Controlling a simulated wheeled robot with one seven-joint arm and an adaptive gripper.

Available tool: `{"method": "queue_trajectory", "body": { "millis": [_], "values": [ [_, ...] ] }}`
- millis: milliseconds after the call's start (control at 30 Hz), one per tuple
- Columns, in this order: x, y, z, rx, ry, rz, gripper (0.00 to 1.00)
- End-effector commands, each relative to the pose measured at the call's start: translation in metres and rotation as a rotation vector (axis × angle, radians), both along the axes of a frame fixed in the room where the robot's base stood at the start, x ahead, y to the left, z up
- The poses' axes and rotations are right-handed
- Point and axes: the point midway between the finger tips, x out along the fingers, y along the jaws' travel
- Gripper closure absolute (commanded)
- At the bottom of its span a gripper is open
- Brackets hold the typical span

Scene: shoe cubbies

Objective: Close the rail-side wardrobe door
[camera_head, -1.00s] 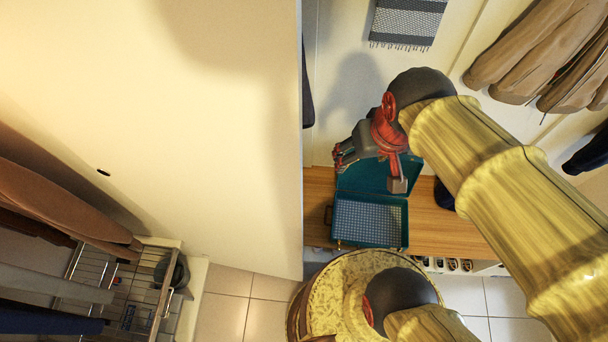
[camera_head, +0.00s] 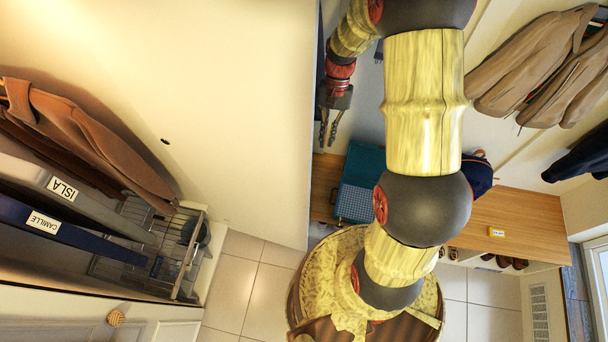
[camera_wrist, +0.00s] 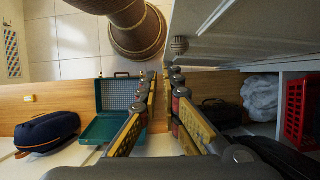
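The wardrobe door (camera_head: 220,100) is a large cream panel standing open across the left and middle of the head view, with a small dark spot on its face. It hangs beside the clothes rail. My gripper (camera_head: 328,142) is just past the door's right edge, on its far side, fingers downward. In the wrist view my gripper (camera_wrist: 162,76) has a narrow gap between its fingertips, with nothing seen held. The door's other face (camera_wrist: 250,35) fills the upper right there, with a round ribbed knob (camera_wrist: 179,44) just beyond the fingertips. Contact cannot be told.
Hanging clothes (camera_head: 90,140) and a wire rack (camera_head: 165,240) are at left. Another knobbed door (camera_head: 60,322) is below. A wooden bench (camera_head: 520,215) holds an open teal case (camera_head: 357,185) and a dark blue bag (camera_wrist: 48,131). A red basket (camera_wrist: 302,112) is at right.

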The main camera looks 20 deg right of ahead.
Motion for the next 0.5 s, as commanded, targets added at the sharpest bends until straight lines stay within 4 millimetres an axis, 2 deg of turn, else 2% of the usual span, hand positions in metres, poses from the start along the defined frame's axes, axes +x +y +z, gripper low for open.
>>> {"method": "queue_trajectory", "body": {
  "millis": [67,233,367,500],
  "values": [
    [0.017,-0.001,0.008,-0.007,-0.015,-0.045,1.0],
    [0.012,0.003,0.005,-0.01,0.009,-0.089,1.0],
    [0.007,0.007,-0.008,-0.01,0.01,-0.088,1.0],
    [-0.001,0.013,-0.032,-0.01,0.011,-0.088,1.0]
  ]
}}
